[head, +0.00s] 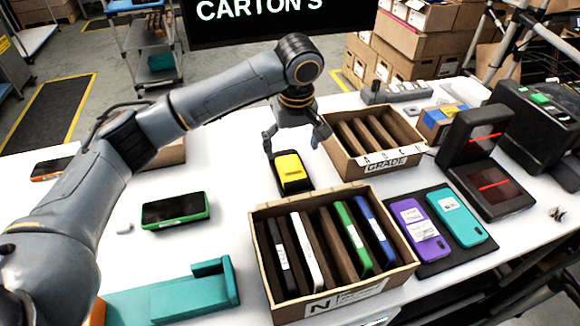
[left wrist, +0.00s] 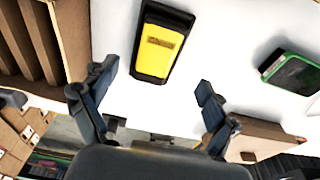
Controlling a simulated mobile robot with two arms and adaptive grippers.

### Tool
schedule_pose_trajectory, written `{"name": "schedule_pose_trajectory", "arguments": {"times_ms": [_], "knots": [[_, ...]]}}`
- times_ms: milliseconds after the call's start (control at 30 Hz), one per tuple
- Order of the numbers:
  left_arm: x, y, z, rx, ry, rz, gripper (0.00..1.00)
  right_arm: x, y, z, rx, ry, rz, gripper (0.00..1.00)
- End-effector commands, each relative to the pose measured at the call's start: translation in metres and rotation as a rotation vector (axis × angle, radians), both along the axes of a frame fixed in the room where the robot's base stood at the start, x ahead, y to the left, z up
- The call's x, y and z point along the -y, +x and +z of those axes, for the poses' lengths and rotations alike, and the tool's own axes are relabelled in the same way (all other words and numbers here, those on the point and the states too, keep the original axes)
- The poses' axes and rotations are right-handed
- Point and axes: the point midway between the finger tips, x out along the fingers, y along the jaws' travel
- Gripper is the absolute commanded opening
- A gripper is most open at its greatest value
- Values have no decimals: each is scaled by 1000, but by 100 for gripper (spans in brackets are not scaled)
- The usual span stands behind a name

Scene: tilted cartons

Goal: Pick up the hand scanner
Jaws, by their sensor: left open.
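The hand scanner (head: 291,172) is a yellow and black handheld device lying on the white table, behind the front carton and left of the GRADE carton. It also shows in the left wrist view (left wrist: 159,48), where it lies beyond the fingertips and roughly between their lines. My left gripper (head: 295,148) is open and empty, pointing down just behind and above the scanner. In the left wrist view its two fingers (left wrist: 155,80) are spread apart, and nothing is between them. My right gripper is not in view.
A carton of phones (head: 262,216) stands in front of the scanner. The GRADE carton (head: 375,166) stands close on its right. A green-edged phone (head: 176,210) and a teal holder (head: 170,298) lie to the left. The table left of the scanner is mostly clear.

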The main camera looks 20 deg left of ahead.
Motion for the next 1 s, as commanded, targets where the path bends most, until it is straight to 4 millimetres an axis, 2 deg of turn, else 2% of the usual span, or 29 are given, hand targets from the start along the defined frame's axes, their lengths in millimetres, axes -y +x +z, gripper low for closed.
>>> {"name": "schedule_pose_trajectory", "arguments": {"times_ms": [100,333,600,900,933,1000], "knots": [[-2,2,-17,-3,0,1,87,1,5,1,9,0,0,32],[-5,7,-32,-1,1,2,87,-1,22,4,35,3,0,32],[-11,19,-68,-1,2,0,87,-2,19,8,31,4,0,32],[-11,19,-74,1,1,-1,87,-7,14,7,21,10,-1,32],[-11,19,-74,1,1,-1,85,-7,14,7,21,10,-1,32],[-11,19,-74,1,1,0,70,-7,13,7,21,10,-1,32]]}}
